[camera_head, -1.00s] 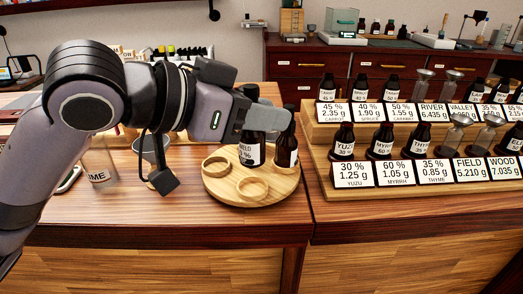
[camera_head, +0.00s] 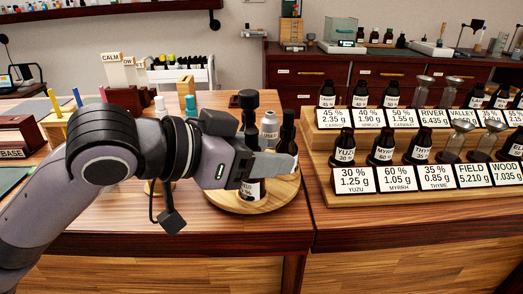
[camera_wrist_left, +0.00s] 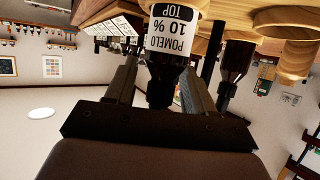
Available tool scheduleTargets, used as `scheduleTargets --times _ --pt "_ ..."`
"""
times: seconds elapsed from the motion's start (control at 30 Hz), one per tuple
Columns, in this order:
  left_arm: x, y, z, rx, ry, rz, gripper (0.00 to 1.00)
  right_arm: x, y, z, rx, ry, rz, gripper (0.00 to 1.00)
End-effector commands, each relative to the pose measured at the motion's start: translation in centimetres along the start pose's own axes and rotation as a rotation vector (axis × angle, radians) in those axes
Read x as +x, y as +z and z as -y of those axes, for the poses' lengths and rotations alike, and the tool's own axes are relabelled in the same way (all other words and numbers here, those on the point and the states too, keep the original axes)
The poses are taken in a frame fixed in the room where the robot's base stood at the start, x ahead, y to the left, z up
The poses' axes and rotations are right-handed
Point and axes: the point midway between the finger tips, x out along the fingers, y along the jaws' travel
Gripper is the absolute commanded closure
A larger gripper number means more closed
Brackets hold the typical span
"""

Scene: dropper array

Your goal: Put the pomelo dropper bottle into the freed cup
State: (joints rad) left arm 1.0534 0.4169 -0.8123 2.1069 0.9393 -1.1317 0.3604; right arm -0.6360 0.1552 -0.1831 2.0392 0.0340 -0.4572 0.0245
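The pomelo dropper bottle (camera_wrist_left: 172,38) is dark, with a white label reading POMELO 10% TOP. It appears upside down in the left wrist view, its dark top between the fingers of my left gripper (camera_wrist_left: 165,82). In the head view, part of its label (camera_head: 252,188) shows below my left gripper (camera_head: 275,163), over the front of the round wooden tray (camera_head: 225,202). The cup beneath is hidden, so I cannot tell whether the base is seated. My right gripper is out of view.
Another dark bottle (camera_head: 288,135) stands close behind the fingertips. A bottle with a pale label (camera_head: 270,125) is farther back. The stepped wooden rack (camera_head: 325,180) with bottles and cards stands to the right. The front counter strip is clear.

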Motion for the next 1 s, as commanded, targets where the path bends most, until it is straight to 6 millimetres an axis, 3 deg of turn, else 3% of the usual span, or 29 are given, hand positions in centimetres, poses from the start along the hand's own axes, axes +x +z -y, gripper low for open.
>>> scheduleTargets --times 0.33,0.8,1.0 --pt "-0.8 -0.3 0.1 0.0 -0.001 -0.001 0.46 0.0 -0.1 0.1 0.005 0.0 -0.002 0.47" --pt "-9.7 -0.3 0.1 0.001 -0.005 0.0 0.46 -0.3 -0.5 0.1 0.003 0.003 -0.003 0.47" --pt "-11.7 -0.2 0.1 -0.001 -0.002 0.0 0.46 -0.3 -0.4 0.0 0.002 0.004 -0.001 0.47"
